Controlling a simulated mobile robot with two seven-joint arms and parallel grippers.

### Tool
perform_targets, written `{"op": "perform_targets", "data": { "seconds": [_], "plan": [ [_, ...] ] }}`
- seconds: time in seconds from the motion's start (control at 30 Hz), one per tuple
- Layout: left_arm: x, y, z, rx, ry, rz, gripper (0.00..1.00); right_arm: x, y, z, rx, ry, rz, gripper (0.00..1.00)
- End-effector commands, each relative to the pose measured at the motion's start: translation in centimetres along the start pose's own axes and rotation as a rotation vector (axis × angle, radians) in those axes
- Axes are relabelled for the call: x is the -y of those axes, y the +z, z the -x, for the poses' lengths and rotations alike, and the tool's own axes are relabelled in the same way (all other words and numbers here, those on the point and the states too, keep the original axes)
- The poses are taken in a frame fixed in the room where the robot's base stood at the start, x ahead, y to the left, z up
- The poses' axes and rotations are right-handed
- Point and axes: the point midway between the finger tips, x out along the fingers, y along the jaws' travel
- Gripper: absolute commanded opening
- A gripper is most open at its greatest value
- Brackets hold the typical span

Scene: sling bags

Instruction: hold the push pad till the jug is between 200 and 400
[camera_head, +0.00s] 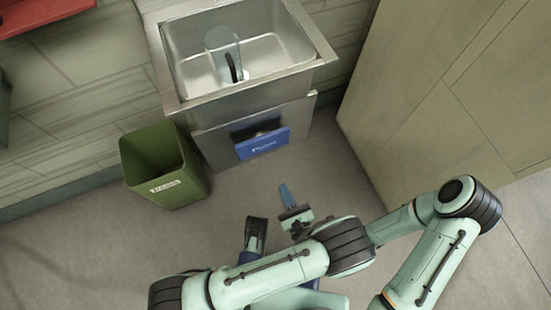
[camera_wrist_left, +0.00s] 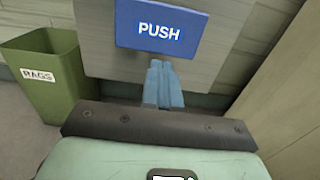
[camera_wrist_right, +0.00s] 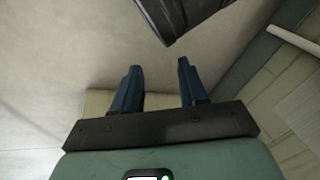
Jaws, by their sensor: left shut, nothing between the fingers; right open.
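The blue push pad (camera_head: 262,144), marked PUSH, sits on the metal front panel below the sink. It also shows in the left wrist view (camera_wrist_left: 160,36). My left gripper (camera_head: 287,194) is shut and empty, its blue fingertips (camera_wrist_left: 161,66) pointing at the pad from just below it and apart from it. The clear jug (camera_head: 223,45) stands in the sink basin with a dark strip on its side. Its markings and water level are too small to read. My right gripper (camera_wrist_right: 158,75) is open and empty over pale floor; I cannot make it out surely in the head view.
A green bin (camera_head: 165,165) labelled RAGS stands left of the pad; it also shows in the left wrist view (camera_wrist_left: 45,75). The steel sink (camera_head: 180,95) is above. A tall beige cabinet (camera_head: 430,90) bounds the right. Floor before the pad is clear.

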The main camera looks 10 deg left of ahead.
Motion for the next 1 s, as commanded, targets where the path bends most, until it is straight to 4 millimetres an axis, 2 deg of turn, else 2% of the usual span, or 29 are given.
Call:
{"op": "perform_targets", "data": {
  "seconds": [0.17, 0.3, 0.6, 0.8, 1.0],
  "plan": [
    [-0.1, -0.1, -2.7, 0.000, 0.006, 0.000, 0.00, -0.2, -0.6, -0.5, -0.017, 0.002, -0.002, 0.43],
    [-0.2, -0.2, -5.8, 0.000, 0.007, 0.000, 0.00, -0.5, -1.1, -1.1, -0.031, 0.005, -0.004, 0.43],
    [-0.1, -0.2, -11.5, 0.000, 0.004, 0.001, 0.00, -2.0, 0.7, -2.4, 0.022, 0.031, -0.019, 0.43],
    [-0.1, -0.1, -13.3, -0.001, 0.002, -0.001, 0.00, -2.6, 1.5, -2.9, 0.049, 0.042, -0.026, 0.43],
    [-0.1, 0.0, -13.6, -0.001, 0.001, -0.001, 0.00, -2.7, 1.7, -2.9, 0.054, 0.044, -0.027, 0.43]
  ]
}}
